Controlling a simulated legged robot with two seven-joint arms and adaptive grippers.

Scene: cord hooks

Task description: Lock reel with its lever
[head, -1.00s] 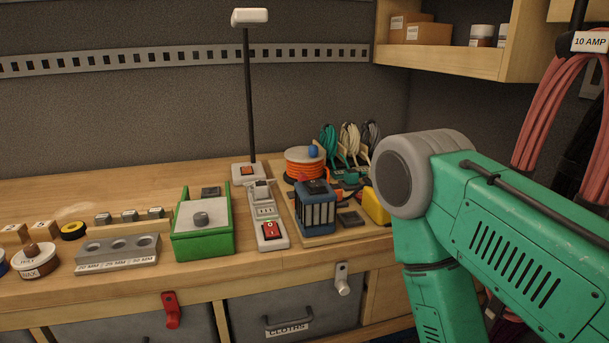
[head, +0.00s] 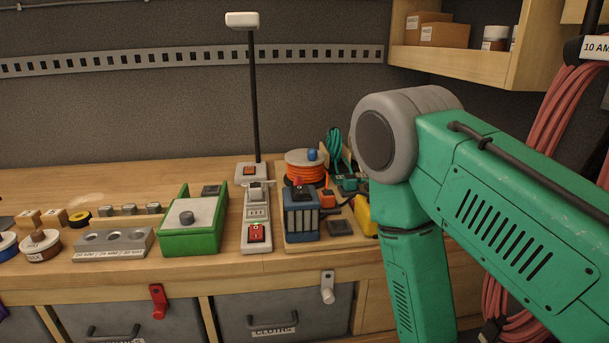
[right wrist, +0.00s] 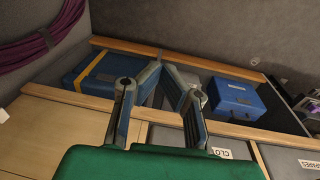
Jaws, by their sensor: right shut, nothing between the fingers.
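The reel (head: 304,175), wound with orange cord under a pale top, stands at the back right of the bench in the head view. A blue knob (head: 312,155) sits on its top; I cannot tell whether it is the lever. My right arm is to the right of the reel, and its gripper is out of the head view. In the right wrist view my right gripper (right wrist: 163,80) is shut and empty, apart from the reel, which does not show there. My left gripper is not in view.
A blue ribbed box (head: 301,216) stands in front of the reel, with a power strip (head: 257,214) to its left. A lamp post (head: 254,100) rises behind. The right wrist view shows blue cases (right wrist: 237,97) behind a wooden rail (right wrist: 215,126).

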